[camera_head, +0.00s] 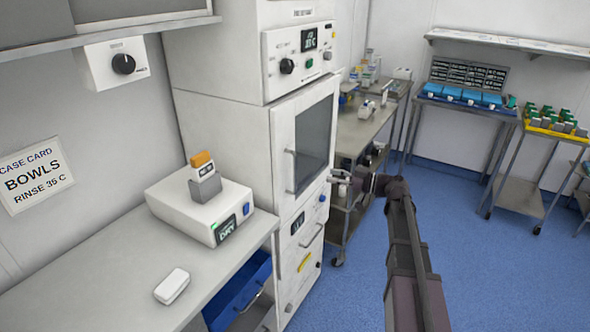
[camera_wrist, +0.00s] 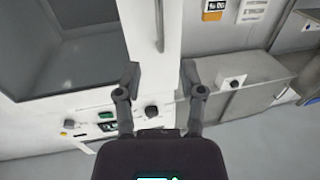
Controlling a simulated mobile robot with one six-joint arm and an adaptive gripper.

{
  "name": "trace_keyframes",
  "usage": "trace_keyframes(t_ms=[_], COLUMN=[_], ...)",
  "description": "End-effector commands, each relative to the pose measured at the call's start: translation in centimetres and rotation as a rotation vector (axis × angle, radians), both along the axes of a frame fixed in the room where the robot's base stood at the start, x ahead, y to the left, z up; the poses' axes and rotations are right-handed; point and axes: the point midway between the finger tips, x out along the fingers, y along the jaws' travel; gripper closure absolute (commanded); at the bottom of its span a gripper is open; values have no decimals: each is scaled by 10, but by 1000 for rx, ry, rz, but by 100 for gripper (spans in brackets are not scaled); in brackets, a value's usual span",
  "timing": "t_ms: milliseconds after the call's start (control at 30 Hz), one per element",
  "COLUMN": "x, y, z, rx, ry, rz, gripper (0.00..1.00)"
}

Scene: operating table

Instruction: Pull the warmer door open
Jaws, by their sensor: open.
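The warmer (camera_head: 225,120) is a tall white cabinet at the middle of the head view. Its door (camera_head: 313,140) has a dark window and looks shut. A vertical bar handle (camera_head: 291,172) stands at the door's left edge. My gripper (camera_head: 337,180) is in front of the door's lower right part, to the right of the handle. In the wrist view my gripper (camera_wrist: 159,76) is open and empty, with its fingers spread. The handle (camera_wrist: 160,25) shows beyond the gap between the fingertips, apart from them. The window (camera_wrist: 75,55) is at left.
A counter (camera_head: 115,270) at left holds a white device (camera_head: 200,208) and a small white box (camera_head: 172,286). A control panel (camera_head: 300,60) is above the door, a drawer front (camera_head: 300,245) below. A steel cart (camera_head: 357,135) stands just right of the warmer. Blue floor (camera_head: 480,260) is clear at right.

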Motion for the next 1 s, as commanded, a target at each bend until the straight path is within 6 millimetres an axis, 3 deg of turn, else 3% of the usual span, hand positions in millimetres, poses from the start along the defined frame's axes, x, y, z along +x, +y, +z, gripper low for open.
trace_keyframes(t_ms=[700,1000], x=[37,48], y=[90,115], z=[0,0], rx=[0,0], ry=[0,0], rz=[1,-1], gripper=[49,49])
